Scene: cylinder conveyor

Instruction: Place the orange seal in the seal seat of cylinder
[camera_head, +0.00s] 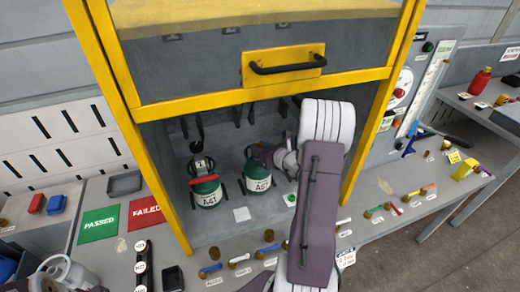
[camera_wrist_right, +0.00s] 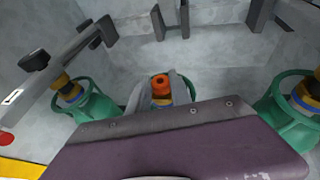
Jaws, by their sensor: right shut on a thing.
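The orange seal (camera_wrist_right: 160,83) is a small ring with a dark hole, between the fingers of my right gripper (camera_wrist_right: 158,92) in the wrist view. The gripper is shut on it, above the blue and yellow valve of the middle green cylinder (camera_wrist_right: 135,99). Whether the seal touches the valve, I cannot tell. In the head view my right gripper (camera_head: 280,158) reaches into the yellow-framed cabinet beside a green cylinder (camera_head: 257,178). The seal is too small or hidden there.
Another green cylinder (camera_head: 206,190) stands to the left in the cabinet. The wrist view shows cylinders at left (camera_wrist_right: 93,106) and right (camera_wrist_right: 287,112), with dark brackets (camera_wrist_right: 170,22) on the back wall. Several small tagged parts lie in front.

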